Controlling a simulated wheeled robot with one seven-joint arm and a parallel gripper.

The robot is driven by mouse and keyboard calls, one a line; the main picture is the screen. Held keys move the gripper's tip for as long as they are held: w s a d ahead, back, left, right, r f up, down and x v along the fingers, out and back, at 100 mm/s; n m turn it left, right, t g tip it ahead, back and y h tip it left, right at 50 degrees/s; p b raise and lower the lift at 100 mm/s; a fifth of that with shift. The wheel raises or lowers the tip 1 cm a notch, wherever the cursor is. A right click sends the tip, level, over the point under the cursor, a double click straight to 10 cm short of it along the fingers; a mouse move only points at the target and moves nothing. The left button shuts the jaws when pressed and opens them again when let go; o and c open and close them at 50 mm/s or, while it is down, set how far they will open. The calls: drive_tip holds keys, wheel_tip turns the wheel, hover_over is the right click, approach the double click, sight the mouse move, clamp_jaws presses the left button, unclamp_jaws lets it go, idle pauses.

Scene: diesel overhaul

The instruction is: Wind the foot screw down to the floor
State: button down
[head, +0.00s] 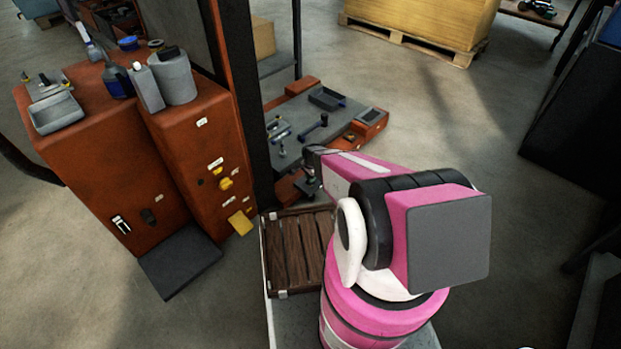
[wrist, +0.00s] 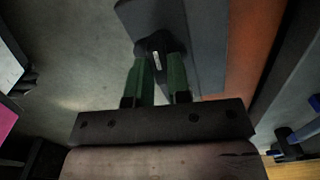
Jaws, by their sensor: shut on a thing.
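In the wrist view my gripper (wrist: 161,62) has its two green fingers shut on the dark head of the foot screw (wrist: 154,43), which carries a small pale label. A flat grey plate (wrist: 206,30) lies just beyond and to the right of it. The screw's lower end and its contact with the floor are hidden. In the head view my pink arm reaches toward the near corner of the low orange machine with a grey top (head: 346,143). The fingers and screw cannot be made out clearly there.
A tall orange cabinet (head: 150,170) with cans and a tray on top stands at left, beside a dark upright post (head: 252,110). A slatted wooden tray (head: 292,252) sits next to my arm. Open floor (head: 420,125) lies right of the low machine.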

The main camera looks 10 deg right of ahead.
drive_tip(key=m, duration=0.4)
drive_tip(key=shift+f+m, duration=0.1)
drive_tip(key=shift+m, duration=0.2)
idle(0.4)
drive_tip(key=m, duration=0.4)
drive_tip(key=shift+f+m, duration=0.1)
drive_tip(key=shift+m, duration=0.2)
drive_tip(key=m, duration=0.4)
drive_tip(key=shift+f+m, duration=0.1)
drive_tip(key=shift+m, duration=0.2)
